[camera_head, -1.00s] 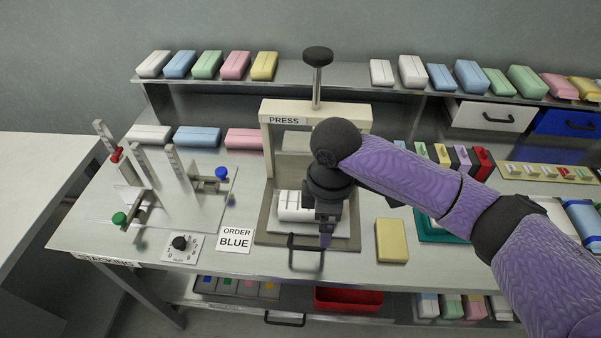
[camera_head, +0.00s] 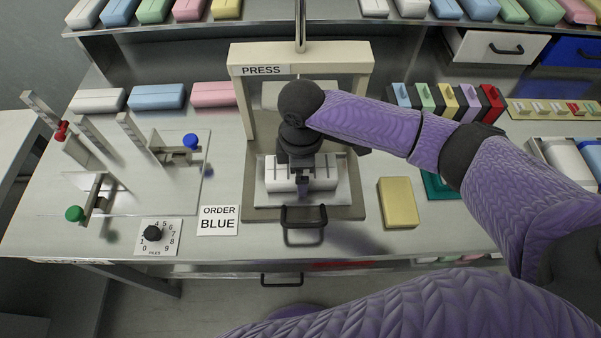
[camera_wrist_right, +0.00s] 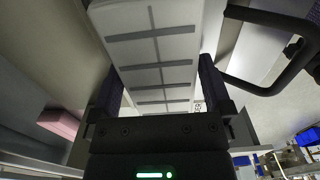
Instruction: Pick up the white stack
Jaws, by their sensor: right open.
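My left gripper does not show.
A black handle (camera_head: 304,224) stands at the front of the press. A yellow block (camera_head: 398,203) lies to its right and an ORDER BLUE card (camera_head: 218,220) to its left. A stacking fixture (camera_head: 130,180) with posts stands farther left.

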